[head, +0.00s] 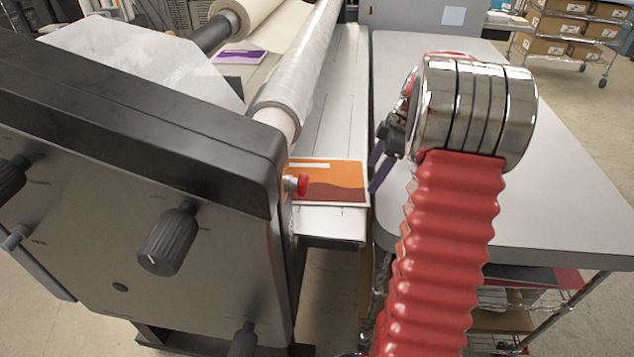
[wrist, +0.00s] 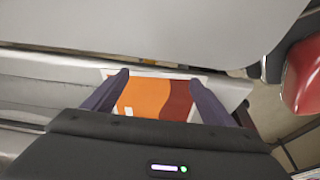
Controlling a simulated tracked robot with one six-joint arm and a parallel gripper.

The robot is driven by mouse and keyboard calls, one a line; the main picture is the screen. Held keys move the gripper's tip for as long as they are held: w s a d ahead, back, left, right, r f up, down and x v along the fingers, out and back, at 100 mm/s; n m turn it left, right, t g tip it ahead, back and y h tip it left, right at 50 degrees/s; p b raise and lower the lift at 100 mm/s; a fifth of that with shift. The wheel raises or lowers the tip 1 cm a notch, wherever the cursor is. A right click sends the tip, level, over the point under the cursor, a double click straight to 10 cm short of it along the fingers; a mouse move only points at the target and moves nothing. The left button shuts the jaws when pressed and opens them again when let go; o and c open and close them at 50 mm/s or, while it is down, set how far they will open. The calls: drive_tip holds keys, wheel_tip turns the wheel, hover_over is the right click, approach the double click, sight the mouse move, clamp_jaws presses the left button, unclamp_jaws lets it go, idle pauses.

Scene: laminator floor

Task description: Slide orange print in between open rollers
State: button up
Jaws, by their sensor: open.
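The orange print (head: 335,180) lies flat on the laminator's grey feed table, near the machine's side housing. It has orange and dark red areas with a white border. In the wrist view the print (wrist: 150,97) lies between the two fingers. My gripper (wrist: 155,82) is open, its dark fingers on either side of the print; I cannot tell whether they touch it. In the head view my gripper (head: 378,170) is just right of the print, partly hidden by my arm. The clear film roller (head: 298,75) runs above the feed table. The gap between the rollers is hidden.
The laminator's side housing (head: 190,190) with black knobs and a red button (head: 302,185) stands at the left, close to the print. A grey worktable (head: 560,190) is at the right. A purple print (head: 240,57) lies beyond the rollers. Shelves with boxes (head: 570,25) stand behind.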

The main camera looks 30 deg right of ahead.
sight(363, 188)
drive_tip(key=shift+f, duration=1)
idle(0.5)
drive_tip(key=shift+s+d, duration=0.2)
idle(0.9)
drive_tip(key=shift+s+a, duration=0.65)
drive_tip(key=shift+s, duration=0.15)
drive_tip(key=shift+s+a, duration=0.2)
drive_tip(key=shift+s, duration=0.1)
drive_tip(key=shift+s+a, duration=0.1)
drive_tip(key=shift+w+a, duration=0.45)
drive_tip(key=shift+a, duration=0.15)
drive_tip(key=shift+w+a, duration=0.4)
drive_tip(key=shift+a, duration=0.2)
idle(1.7)
drive_tip(key=shift+s+d, duration=0.15)
drive_tip(key=shift+d, duration=0.1)
drive_tip(key=shift+w+d, duration=0.25)
drive_tip(key=shift+w, duration=0.05)
idle(0.7)
